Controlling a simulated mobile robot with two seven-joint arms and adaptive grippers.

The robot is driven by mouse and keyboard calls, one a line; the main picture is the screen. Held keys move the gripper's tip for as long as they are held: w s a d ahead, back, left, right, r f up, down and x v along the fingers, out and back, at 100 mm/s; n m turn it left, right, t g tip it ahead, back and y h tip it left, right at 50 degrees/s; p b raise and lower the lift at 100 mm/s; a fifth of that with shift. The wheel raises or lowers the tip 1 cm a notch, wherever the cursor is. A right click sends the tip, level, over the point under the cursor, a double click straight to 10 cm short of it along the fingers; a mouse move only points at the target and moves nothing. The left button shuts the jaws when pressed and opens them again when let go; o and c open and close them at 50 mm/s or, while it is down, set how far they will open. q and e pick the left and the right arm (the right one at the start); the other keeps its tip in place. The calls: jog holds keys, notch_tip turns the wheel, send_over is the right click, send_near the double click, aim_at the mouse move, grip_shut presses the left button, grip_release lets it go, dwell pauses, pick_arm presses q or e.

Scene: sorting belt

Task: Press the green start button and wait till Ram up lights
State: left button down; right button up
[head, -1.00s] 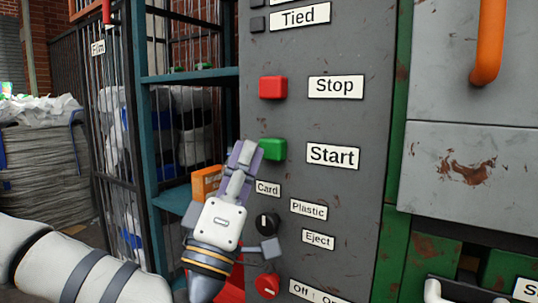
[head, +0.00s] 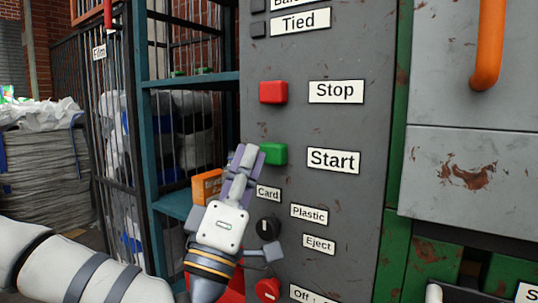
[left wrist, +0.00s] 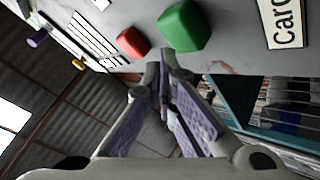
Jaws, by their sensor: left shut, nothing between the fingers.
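The green start button (head: 274,154) sticks out of the grey control panel (head: 345,195), left of the "Start" label (head: 333,160). My left gripper (head: 246,154) is shut and empty, with its fingertips just left of the green button and partly overlapping it in the head view. In the left wrist view the shut fingertips (left wrist: 163,75) are close beside the green button (left wrist: 185,27); I cannot tell whether they touch. The red stop button (head: 273,92) is above it. I cannot make out a "Ram up" light; the panel's top is cut off. My right gripper is not in view.
A black selector knob (head: 268,229) and a red knob (head: 267,289) are below the green button. A teal shelf frame (head: 146,110) with an orange box (head: 207,187) stands left of the panel. An orange handle (head: 490,45) is on the grey door at right.

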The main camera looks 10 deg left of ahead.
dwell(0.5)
pick_arm(q)
jog(key=shift+w+d, duration=0.15)
jog(key=shift+w, duration=0.25)
